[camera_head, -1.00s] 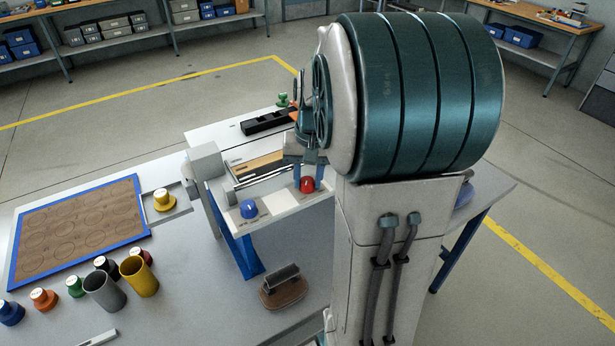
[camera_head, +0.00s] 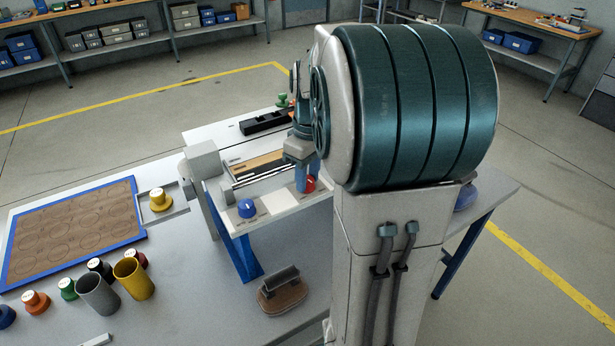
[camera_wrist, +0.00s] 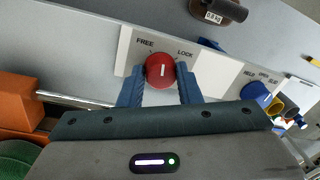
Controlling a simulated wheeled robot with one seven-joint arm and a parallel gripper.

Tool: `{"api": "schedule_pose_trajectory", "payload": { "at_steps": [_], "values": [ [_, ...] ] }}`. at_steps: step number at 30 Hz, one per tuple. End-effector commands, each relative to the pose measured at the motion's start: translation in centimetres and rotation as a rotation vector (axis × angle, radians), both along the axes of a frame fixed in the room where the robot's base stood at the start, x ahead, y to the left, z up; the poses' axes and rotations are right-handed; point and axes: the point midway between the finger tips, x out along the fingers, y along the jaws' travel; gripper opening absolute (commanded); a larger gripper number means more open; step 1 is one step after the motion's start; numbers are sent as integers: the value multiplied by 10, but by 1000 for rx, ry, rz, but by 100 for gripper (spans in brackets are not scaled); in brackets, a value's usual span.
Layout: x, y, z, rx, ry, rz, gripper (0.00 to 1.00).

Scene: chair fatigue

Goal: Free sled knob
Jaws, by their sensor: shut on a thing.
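In the head view my gripper (camera_head: 303,182) reaches down to the panel, and the red knob (camera_head: 311,184) is partly hidden behind a finger. A blue knob (camera_head: 247,208) sits on the same rail; in the wrist view, the blue knob (camera_wrist: 256,92) is at the right beside small lettering.
A brown block with a dark handle (camera_head: 282,291) stands on the table before the frame. A yellow knob (camera_head: 159,199) is on a small tray at left. Grey (camera_head: 97,294) and yellow (camera_head: 133,279) cups and several coloured knobs stand near a blue-edged brown board (camera_head: 141,232).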

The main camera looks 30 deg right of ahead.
Motion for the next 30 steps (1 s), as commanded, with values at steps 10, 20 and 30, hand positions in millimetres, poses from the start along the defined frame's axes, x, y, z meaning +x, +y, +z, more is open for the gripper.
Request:
{"api": "schedule_pose_trajectory", "payload": {
  "at_steps": [10, 20, 30],
  "values": [
    [2, 0, 1, 0, -4, 313, 8],
    [2, 0, 1, -2, -4, 518, 8],
    [2, 1, 2, -1, -4, 596, 8]
  ]
}}
